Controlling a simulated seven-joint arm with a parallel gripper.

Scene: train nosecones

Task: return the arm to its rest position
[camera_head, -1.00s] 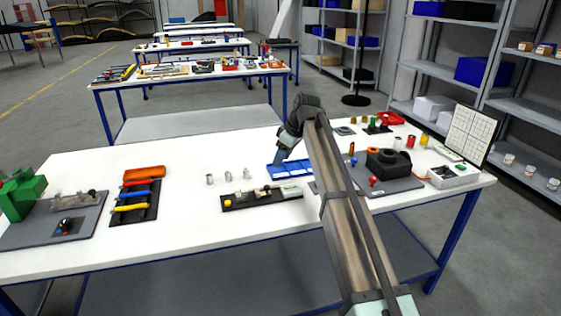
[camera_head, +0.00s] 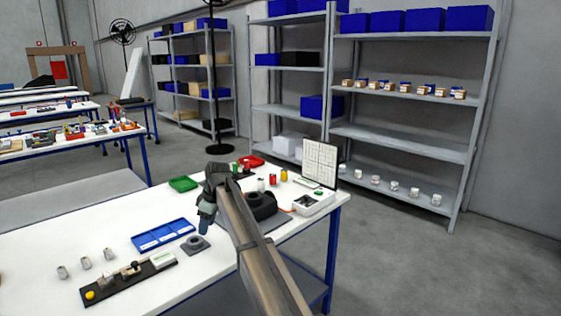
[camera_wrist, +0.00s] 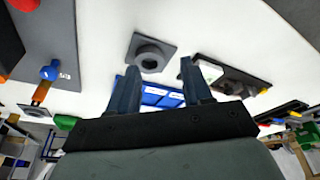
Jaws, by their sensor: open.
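My gripper (camera_wrist: 158,85) shows in the wrist view with its two dark fingers apart and nothing between them. In the head view my gripper (camera_head: 205,222) hangs at the end of my arm above the white table (camera_head: 50,245), to the right of the blue tray (camera_head: 162,234). The arm reaches across the table from the lower right. The wrist view shows the blue tray (camera_wrist: 162,97) behind the fingers and a grey block with a ring (camera_wrist: 150,54) beyond the fingertips. The arm hides part of the table's right side.
The grey ring block (camera_head: 195,244) lies just below my gripper. A black fixture (camera_head: 130,280) and several small metal cylinders are at front left. A black ring-shaped part (camera_head: 262,205), a white box (camera_head: 313,203) and an upright panel (camera_head: 320,163) stand at right. Shelves (camera_head: 400,130) stand behind.

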